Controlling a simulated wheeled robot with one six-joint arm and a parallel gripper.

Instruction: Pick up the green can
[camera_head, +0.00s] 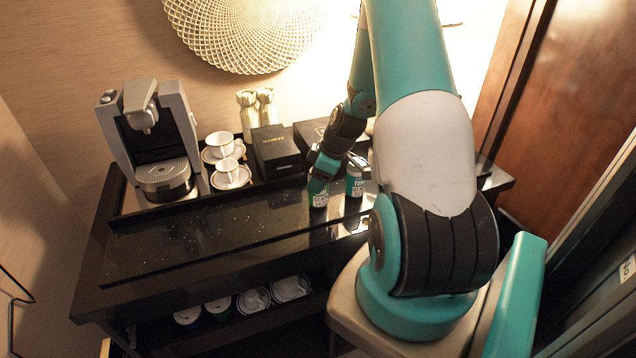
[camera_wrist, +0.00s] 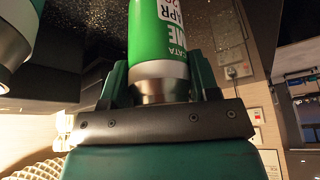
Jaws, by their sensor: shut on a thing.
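The green can (camera_head: 319,198), green with white bands and lettering, is at the right part of the black counter in the head view. My gripper (camera_head: 322,172) comes down on its top end and is shut on it. In the wrist view the green can (camera_wrist: 160,45) sits between the two fingers of my gripper (camera_wrist: 160,85), with its silver end near the palm. I cannot tell whether its base touches the counter. A second can (camera_head: 354,183), whitish with green, stands just right of it; part of it shows at the wrist view's left edge (camera_wrist: 12,45).
Left of the cans are black boxes (camera_head: 276,152), two white cups on saucers (camera_head: 230,175), and a coffee machine (camera_head: 155,145). The counter's front left (camera_head: 200,240) is clear. Cups sit on the shelf below (camera_head: 290,288).

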